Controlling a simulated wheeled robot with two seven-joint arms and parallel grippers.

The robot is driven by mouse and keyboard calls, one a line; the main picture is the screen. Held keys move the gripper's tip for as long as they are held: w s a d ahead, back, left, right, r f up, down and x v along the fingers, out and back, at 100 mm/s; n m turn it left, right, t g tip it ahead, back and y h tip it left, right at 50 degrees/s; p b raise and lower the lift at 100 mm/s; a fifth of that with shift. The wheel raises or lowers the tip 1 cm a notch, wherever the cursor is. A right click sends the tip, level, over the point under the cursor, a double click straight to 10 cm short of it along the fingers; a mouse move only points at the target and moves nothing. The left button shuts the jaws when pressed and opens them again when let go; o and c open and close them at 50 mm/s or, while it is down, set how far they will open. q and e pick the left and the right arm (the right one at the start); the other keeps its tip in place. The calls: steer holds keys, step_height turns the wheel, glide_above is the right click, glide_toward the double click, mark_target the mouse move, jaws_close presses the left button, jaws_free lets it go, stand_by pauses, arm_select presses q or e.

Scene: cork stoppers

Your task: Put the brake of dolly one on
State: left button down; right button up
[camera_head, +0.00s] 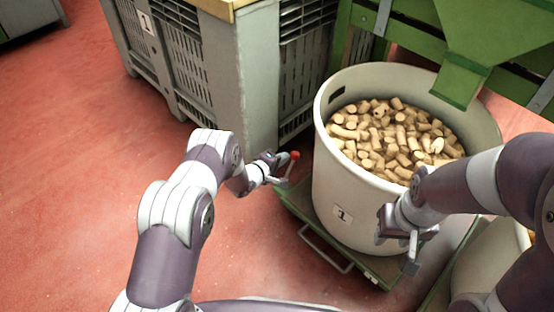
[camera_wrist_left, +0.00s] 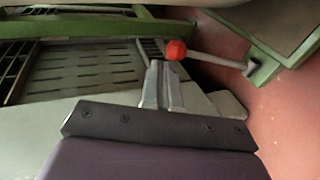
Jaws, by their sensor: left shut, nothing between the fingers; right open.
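Dolly one is a low green dolly (camera_head: 376,268) under a cream drum labelled 1 (camera_head: 352,190). Its brake lever has a red ball knob (camera_head: 295,155) at the drum's left side. In the left wrist view the red knob (camera_wrist_left: 176,50) ends a pale rod (camera_wrist_left: 215,59) that runs right to the green dolly frame (camera_wrist_left: 268,68). My left gripper (camera_head: 280,170) is shut and empty right beside the knob. In the wrist view its fingertips (camera_wrist_left: 157,70) are just left of the knob; I cannot tell whether they touch. My right gripper (camera_head: 408,250) is open in front of the drum.
The drum holds many corks (camera_head: 385,135). A grey slatted crate labelled 1 (camera_head: 215,75) stands behind my left arm. A green machine with a chute (camera_head: 465,80) is behind the drum. A metal loop handle (camera_head: 325,250) sticks out from the dolly. Red floor (camera_head: 70,180) is clear at left.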

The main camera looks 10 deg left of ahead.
arm_select(q)
steer(key=r+p+v, duration=0.1)
steer(key=p+v, duration=0.2)
steer(key=v, duration=0.5)
steer(key=shift+r+p, duration=0.3)
steer(key=shift+p, duration=0.1)
